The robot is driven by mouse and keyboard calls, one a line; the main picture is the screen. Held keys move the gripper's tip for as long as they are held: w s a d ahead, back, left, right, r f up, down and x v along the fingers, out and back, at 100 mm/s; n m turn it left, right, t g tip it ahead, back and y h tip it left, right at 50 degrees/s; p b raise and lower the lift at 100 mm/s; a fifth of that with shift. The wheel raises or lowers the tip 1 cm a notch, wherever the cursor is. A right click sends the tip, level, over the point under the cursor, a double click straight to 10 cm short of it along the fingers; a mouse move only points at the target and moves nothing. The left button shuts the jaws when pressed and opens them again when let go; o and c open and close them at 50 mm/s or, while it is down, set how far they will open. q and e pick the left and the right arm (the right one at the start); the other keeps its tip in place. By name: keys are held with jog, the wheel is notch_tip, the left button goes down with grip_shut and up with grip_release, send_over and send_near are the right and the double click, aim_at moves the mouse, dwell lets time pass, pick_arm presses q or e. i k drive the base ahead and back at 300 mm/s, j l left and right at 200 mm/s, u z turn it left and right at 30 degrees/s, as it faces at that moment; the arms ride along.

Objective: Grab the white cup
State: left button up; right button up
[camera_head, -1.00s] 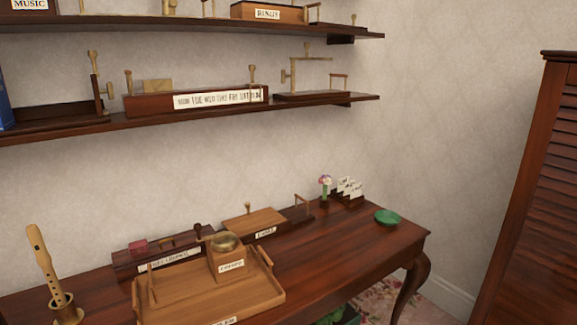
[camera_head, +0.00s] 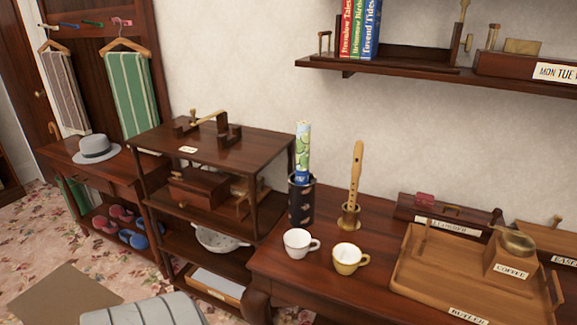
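The white cup (camera_head: 300,242) stands upright on the dark wooden table (camera_head: 290,276), near its left front part. Its handle points right. A yellow cup (camera_head: 348,258) stands close to its right, also with its handle to the right. Neither of my grippers shows in the head view.
Behind the cups stand a dark holder with a rolled paper (camera_head: 301,200) and a recorder in a stand (camera_head: 352,190). A wooden tray (camera_head: 420,275) lies to the right. A shelf unit (camera_head: 215,150) stands left of the table. A grey ridged object (camera_head: 145,312) is at the bottom left.

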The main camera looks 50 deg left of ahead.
aim_at(297, 240)
jog(key=u, duration=1.6)
